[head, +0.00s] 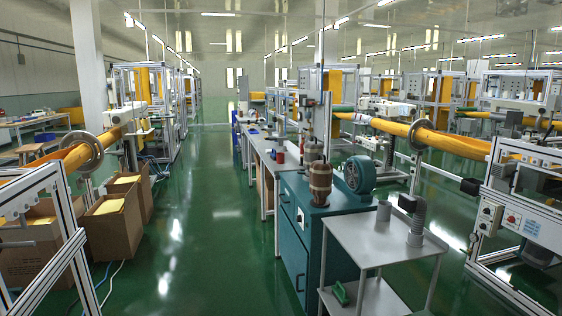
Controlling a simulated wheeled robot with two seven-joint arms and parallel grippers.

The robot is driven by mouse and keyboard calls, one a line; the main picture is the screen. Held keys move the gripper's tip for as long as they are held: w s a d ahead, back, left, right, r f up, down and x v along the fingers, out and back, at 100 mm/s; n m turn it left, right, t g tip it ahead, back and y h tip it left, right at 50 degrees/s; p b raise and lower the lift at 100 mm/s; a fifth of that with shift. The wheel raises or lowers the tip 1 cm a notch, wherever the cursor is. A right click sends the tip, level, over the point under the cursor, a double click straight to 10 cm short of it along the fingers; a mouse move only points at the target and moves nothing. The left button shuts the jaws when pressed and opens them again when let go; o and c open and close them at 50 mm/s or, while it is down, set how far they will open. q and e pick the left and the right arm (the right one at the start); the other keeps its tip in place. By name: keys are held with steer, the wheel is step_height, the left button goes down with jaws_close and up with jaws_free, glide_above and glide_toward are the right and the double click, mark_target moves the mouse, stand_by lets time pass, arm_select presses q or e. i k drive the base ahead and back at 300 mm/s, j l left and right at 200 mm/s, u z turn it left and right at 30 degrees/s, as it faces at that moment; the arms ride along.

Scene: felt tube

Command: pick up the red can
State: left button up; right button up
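A small red object (301,144), which may be the red can, shows on the long grey workbench (262,150) in the middle distance. It is too small and too far away for its shape to be clear. Neither of my grippers shows in the head view.
A teal cabinet (290,245) with brown-banded cylinders and a teal motor stands before the bench. A grey two-shelf cart (375,240) is closer, at right. Cardboard boxes (112,228) and a metal frame stand at left. The green floor aisle (195,215) is clear.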

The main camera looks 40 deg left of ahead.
mark_target(280, 156)
steer(key=i+j+u, duration=0.4)
steer(key=j, duration=0.15)
steer(key=i+j+u, duration=0.85)
steer(key=i, duration=0.15)
steer(key=i+u, duration=0.45)
steer(key=i+z, duration=0.15)
steer(key=i, duration=0.35)
steer(key=i+j+z, duration=0.2)
steer(key=i, duration=0.35)
steer(key=i+j+z, duration=0.15)
steer(key=i, duration=0.35)
steer(key=i+j+z, duration=0.2)
steer(key=i, duration=0.3)
